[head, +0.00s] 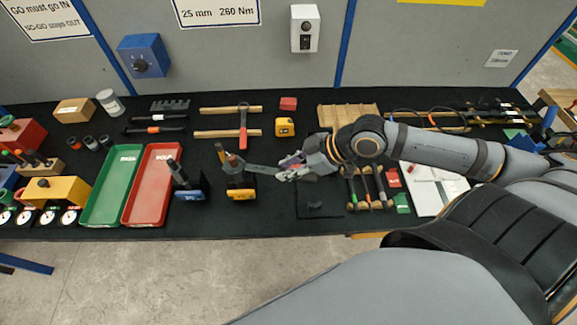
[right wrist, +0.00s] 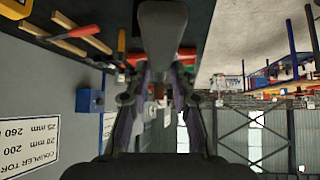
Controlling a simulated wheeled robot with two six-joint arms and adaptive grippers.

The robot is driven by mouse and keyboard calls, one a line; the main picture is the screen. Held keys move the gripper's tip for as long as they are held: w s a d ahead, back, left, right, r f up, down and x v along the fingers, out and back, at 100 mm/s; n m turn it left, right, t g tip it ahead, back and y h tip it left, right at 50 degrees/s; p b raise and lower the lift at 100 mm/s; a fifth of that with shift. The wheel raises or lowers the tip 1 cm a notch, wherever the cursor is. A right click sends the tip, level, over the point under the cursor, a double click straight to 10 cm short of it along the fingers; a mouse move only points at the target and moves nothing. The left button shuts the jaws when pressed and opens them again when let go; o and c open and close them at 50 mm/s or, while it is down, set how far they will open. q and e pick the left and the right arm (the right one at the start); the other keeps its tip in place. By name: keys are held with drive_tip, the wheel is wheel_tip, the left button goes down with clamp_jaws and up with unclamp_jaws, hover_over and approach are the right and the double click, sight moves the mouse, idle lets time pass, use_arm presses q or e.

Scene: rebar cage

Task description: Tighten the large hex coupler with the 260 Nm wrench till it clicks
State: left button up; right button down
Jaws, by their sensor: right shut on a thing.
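My right gripper (head: 291,169) is shut on a grey bar-like tool (head: 262,169), which looks like a wrench handle. The tool reaches left to the yellow-based stand (head: 241,194). A dark upright piece with an orange-brown tip (head: 231,160) stands there; it may hold the large hex coupler, but the detail is too small to tell. I cannot tell whether the tool's head sits around the coupler or beside it. In the right wrist view the grey tool (right wrist: 162,35) runs from between my fingers toward the top. My left gripper is out of view.
A blue-based stand (head: 190,193) is just left of the yellow one. Red (head: 151,186) and green (head: 112,186) trays lie further left. A red-handled tool (head: 243,134) lies across wooden strips behind. Several hammer-like tools (head: 367,188) lie under my right forearm.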

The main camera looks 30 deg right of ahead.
drive_tip(key=shift+f+b, duration=0.75)
drive_tip(key=shift+f, duration=0.05)
drive_tip(key=shift+a, duration=0.1)
drive_tip(key=shift+s+a+m+t, duration=0.3)
drive_tip(key=shift+s+a+m, duration=0.05)
drive_tip(key=shift+s+m, duration=0.1)
drive_tip(key=shift+h, duration=0.3)
drive_tip(key=shift+s+a+m, duration=0.4)
drive_tip(key=shift+m, duration=0.05)
drive_tip(key=shift+w+d+r+p, duration=0.1)
drive_tip(key=shift+d+p, duration=0.05)
drive_tip(key=shift+p, duration=0.2)
drive_tip(key=shift+w+d+n, duration=0.1)
drive_tip(key=shift+w+n, duration=0.1)
drive_tip(key=shift+n, duration=0.1)
